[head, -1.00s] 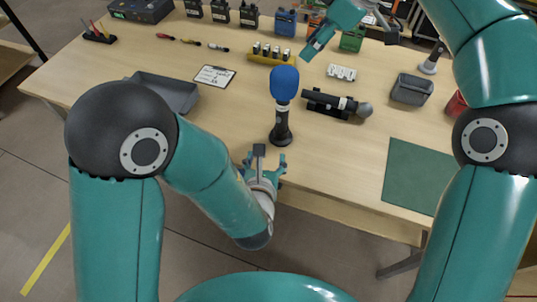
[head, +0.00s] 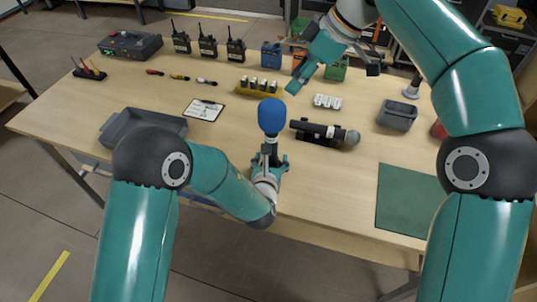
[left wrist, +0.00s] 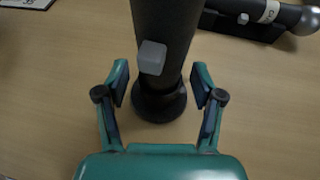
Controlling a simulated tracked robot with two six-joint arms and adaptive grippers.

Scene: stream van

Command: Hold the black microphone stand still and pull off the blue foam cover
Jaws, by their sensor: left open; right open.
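The blue foam cover (head: 271,117) sits on top of the black microphone stand, which stands upright near the table's front edge. The stand's dark shaft (left wrist: 165,35) and round base (left wrist: 158,103) show in the left wrist view. My left gripper (head: 269,163) is low in front of the stand, open. In the left wrist view its fingers (left wrist: 160,92) are spread to either side of the stand, with gaps on both sides. My right gripper (head: 292,87) is open above the table, behind and to the right of the foam cover, apart from it.
A microphone in a black cradle (head: 318,141) lies right of the stand. A yellow battery holder (head: 257,94), clipboard (head: 204,109), grey tray (head: 118,128), grey bin (head: 397,122) and green mat (head: 404,199) surround it. Several radios (head: 208,47) stand at the back.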

